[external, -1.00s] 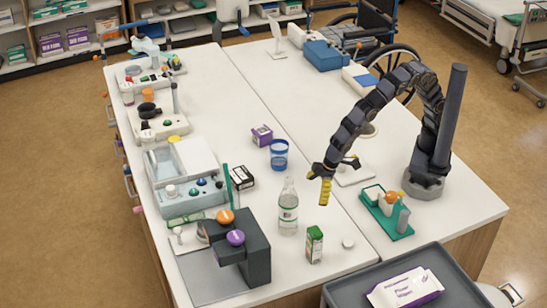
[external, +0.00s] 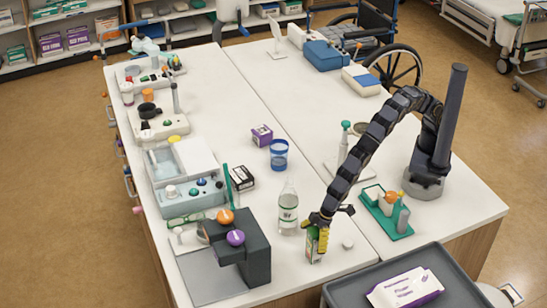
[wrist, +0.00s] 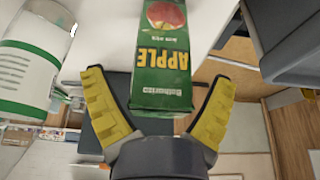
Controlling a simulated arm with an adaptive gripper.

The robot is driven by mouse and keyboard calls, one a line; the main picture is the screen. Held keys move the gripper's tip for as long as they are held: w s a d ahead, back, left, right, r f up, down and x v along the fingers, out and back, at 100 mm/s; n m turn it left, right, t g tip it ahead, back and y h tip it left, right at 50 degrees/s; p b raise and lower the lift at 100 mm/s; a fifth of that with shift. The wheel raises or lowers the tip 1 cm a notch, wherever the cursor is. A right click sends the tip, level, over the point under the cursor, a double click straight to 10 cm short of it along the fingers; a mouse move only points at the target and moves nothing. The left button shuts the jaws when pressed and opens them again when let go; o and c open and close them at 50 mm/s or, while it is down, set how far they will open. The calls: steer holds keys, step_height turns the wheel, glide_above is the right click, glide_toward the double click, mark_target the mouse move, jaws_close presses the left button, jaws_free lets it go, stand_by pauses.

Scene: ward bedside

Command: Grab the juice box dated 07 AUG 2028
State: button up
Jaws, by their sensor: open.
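A green juice box (external: 313,250) with a white side stands near the front of the white table. In the wrist view the box (wrist: 160,75) shows an apple picture and the word APPLE, upside down. No date is readable on it. My gripper (external: 319,226) is at the box from above. In the wrist view my gripper (wrist: 160,82) is open, with one yellow finger on each side of the box and gaps between. A purple carton (external: 262,134) and a black-and-white carton (external: 242,178) stand farther back; their print is too small to read.
A clear bottle (external: 288,208) stands close left of the box, and a small white disc (external: 347,243) lies to the right. A dark machine (external: 258,252) stands left. A green caddy (external: 394,232) and a grey tray (external: 458,292) with wipes are to the right.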

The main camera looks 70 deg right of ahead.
steer(key=shift+f, duration=0.1)
steer(key=c, duration=1.2)
steer(key=shift+o, duration=0.2)
steer(key=shift+a, duration=0.1)
